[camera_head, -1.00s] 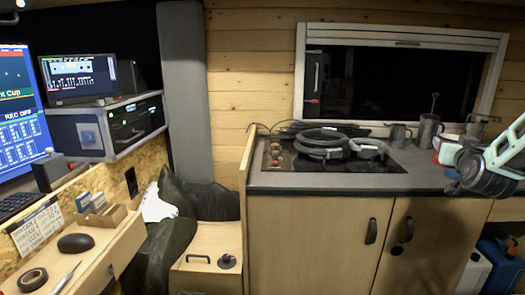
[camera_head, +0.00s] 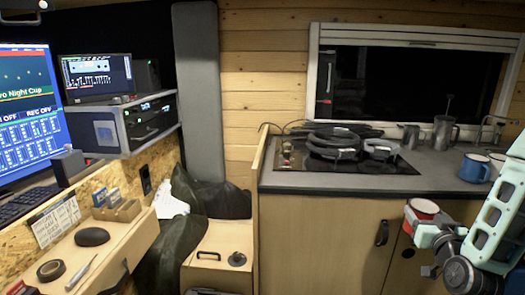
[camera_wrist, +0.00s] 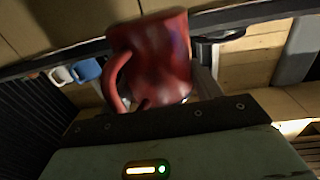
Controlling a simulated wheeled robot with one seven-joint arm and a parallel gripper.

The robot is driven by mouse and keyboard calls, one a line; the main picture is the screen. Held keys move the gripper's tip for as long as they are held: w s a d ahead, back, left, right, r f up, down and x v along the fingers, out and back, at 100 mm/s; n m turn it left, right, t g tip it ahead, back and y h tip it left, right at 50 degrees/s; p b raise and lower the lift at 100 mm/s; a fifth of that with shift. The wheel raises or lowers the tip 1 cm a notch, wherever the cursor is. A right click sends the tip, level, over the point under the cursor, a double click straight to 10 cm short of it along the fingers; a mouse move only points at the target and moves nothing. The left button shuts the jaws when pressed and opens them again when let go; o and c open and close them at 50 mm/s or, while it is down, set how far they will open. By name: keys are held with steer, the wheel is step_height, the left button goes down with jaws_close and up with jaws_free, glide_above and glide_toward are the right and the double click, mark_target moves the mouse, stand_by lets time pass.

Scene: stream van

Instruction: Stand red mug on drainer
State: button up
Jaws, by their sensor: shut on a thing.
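The red mug (camera_head: 424,208) is held in my gripper (camera_head: 428,228), in front of the cabinet doors at the right in the head view. Its pale rim and opening face up, slightly tilted. In the wrist view the red mug (camera_wrist: 158,58) fills the upper middle, with its handle to the left. My gripper is shut on it; the fingertips are mostly hidden behind the mug and the wrist housing in the wrist view. I cannot make out a drainer in either view.
Coiled cables (camera_head: 335,140) lie on the hob. Cabinet doors (camera_head: 325,235) and the counter edge are behind my arm.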

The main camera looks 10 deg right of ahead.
steer(key=s+a+f+n+y, duration=0.1)
steer(key=s+a+f+y, duration=0.1)
steer(key=a+f, duration=0.6)
steer(key=s+a+f+n+y, duration=0.2)
steer(key=s+a+f+y, duration=0.1)
steer(key=a+f, duration=0.6)
step_height(320, 180, down, 4)
steer(key=shift+s+a+t+y, duration=0.15)
steer(key=shift+s+t+y, duration=0.15)
steer(key=shift+s, duration=0.05)
steer(key=shift+r, duration=0.15)
step_height(320, 180, up, 6)
steer(key=p, duration=0.5)
steer(key=shift+w+n+p, duration=0.15)
steer(key=shift+n+p, duration=0.15)
steer(key=shift+p, duration=0.05)
